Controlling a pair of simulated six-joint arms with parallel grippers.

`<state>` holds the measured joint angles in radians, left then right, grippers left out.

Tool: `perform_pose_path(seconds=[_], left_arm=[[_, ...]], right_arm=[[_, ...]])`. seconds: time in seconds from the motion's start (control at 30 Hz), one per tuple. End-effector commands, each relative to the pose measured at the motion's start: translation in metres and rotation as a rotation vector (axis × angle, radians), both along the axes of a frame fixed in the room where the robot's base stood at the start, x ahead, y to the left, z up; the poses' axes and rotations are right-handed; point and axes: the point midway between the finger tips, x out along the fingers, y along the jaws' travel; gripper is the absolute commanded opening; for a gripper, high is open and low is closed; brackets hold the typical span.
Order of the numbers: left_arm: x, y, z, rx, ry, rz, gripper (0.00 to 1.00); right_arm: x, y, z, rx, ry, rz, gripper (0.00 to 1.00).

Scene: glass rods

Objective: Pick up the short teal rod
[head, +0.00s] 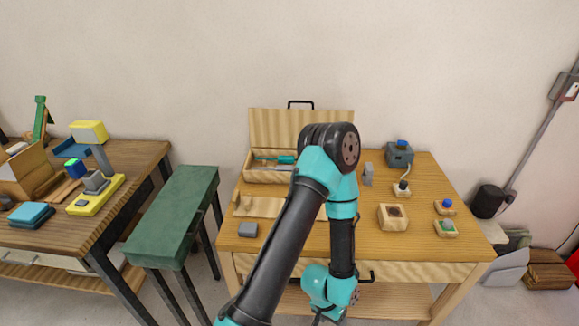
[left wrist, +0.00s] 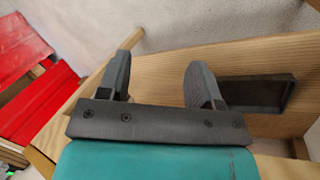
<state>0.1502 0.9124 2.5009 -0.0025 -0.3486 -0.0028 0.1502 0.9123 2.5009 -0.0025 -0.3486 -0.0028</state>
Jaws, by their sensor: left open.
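I cannot make out a short teal rod for certain in either view. A small teal piece (head: 284,160) lies in the open wooden case on the table, too small to identify; my arm covers part of the table. My left gripper (left wrist: 164,68) shows in the left wrist view, its two dark fingers apart with nothing between them. My right gripper is not in view.
The wooden table (head: 300,235) holds the case (head: 262,175), a wooden block with a dark hole (head: 393,217), and several small blocks. A green bench (head: 176,215) stands to its left, then another workbench (head: 140,160). Red panels (left wrist: 30,80) show in the left wrist view.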

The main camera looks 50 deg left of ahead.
Motion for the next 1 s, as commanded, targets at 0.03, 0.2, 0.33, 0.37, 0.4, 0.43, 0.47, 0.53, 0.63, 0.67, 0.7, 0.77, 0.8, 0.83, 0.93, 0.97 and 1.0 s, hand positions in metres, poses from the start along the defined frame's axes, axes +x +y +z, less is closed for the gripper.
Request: perform_pose_path(seconds=[0.03,0.2,0.33,0.37,0.4,0.43,0.47,0.53,0.63,0.67,0.7,0.77,0.8,0.83,0.93,0.97,1.0], left_arm=[[0.0,0.0,0.0,0.0,0.0,0.0,0.59],[0.0,0.0,0.0,0.0,0.0,0.0,0.59],[0.0,0.0,0.0,0.0,0.0,0.0,0.59],[0.0,0.0,0.0,0.0,0.0,0.0,0.59],[0.0,0.0,0.0,0.0,0.0,0.0,0.59],[0.0,0.0,0.0,0.0,0.0,0.0,0.59],[0.0,0.0,0.0,0.0,0.0,0.0,0.59],[0.0,0.0,0.0,0.0,0.0,0.0,0.55],[0.0,0.0,0.0,0.0,0.0,0.0,0.46],[0.0,0.0,0.0,0.0,0.0,0.0,0.46],[0.0,0.0,0.0,0.0,0.0,0.0,0.46],[0.0,0.0,0.0,0.0,0.0,0.0,0.46],[0.0,0.0,0.0,0.0,0.0,0.0,0.46],[0.0,0.0,0.0,0.0,0.0,0.0,0.46],[0.006,-0.002,0.003,-0.002,-0.01,-0.001,0.46],[0.01,-0.003,0.005,-0.004,-0.018,-0.003,0.46],[0.018,-0.006,0.009,-0.007,-0.03,-0.007,0.46]], right_arm=[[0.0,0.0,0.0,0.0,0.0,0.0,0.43],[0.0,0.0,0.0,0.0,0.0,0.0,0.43],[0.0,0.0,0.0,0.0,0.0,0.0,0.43],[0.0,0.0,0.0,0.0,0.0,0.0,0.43],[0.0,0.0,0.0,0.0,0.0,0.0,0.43],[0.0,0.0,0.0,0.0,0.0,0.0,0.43],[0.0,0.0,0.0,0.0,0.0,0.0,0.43],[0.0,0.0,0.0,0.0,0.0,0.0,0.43],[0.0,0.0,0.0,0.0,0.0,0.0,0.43],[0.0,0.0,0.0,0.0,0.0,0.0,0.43],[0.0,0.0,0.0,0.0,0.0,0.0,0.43],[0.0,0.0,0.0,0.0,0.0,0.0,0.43],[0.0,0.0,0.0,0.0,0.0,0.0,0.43],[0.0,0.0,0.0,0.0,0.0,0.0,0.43],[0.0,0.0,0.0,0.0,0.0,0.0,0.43],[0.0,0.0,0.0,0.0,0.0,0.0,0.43],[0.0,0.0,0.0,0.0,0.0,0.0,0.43]])
